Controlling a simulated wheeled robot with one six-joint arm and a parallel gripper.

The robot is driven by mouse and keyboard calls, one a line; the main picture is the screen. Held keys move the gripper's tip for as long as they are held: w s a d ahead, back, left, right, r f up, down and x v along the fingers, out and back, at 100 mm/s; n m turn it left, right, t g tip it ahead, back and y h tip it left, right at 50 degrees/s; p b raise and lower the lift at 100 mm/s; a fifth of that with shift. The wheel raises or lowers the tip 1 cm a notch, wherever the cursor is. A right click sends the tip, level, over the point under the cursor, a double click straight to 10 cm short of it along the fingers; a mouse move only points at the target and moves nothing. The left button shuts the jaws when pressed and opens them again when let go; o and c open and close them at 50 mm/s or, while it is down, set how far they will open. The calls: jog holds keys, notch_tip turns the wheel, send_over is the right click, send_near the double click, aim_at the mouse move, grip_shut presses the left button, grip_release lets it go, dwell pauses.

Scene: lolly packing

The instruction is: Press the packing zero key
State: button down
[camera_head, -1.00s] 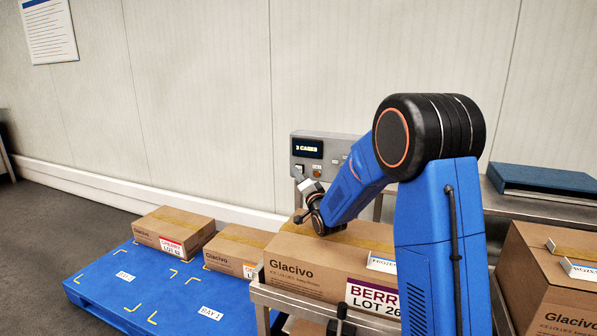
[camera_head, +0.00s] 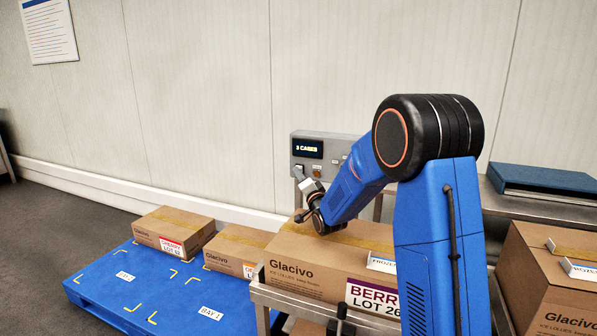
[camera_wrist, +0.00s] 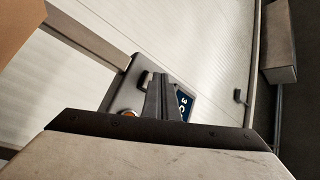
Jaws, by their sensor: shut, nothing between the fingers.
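The grey control panel (camera_head: 344,148) stands behind the packing bench, with a dark display (camera_head: 307,148) reading "3 CASES". A small pale key (camera_head: 299,168) and an amber lamp or key (camera_head: 317,173) sit below the display. The key labels are too small to read. My gripper (camera_head: 303,178) is just in front of the panel's lower left. In the wrist view, my gripper's fingers (camera_wrist: 163,92) are shut and empty, pointing at the panel between the dark-framed key (camera_wrist: 143,80) and the display (camera_wrist: 185,104). I cannot tell whether the fingertips touch the panel.
A Glacivo carton (camera_head: 310,262) marked BERRY LOT 26 lies on the bench under my arm. A blue pallet (camera_head: 105,290) at left bears two cartons. Another open-topped carton (camera_head: 545,290) and a blue lid-like block (camera_head: 540,180) are at right.

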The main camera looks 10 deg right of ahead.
jog(key=shift+w+d, duration=0.1)
jog(key=shift+w, duration=0.05)
dwell(0.3)
jog(key=shift+s+a, duration=0.55)
jog(key=shift+s, duration=0.2)
jog(key=s+a, duration=0.1)
jog(key=s, duration=0.1)
jog(key=s+a, duration=0.2)
dwell(0.7)
dwell(0.5)
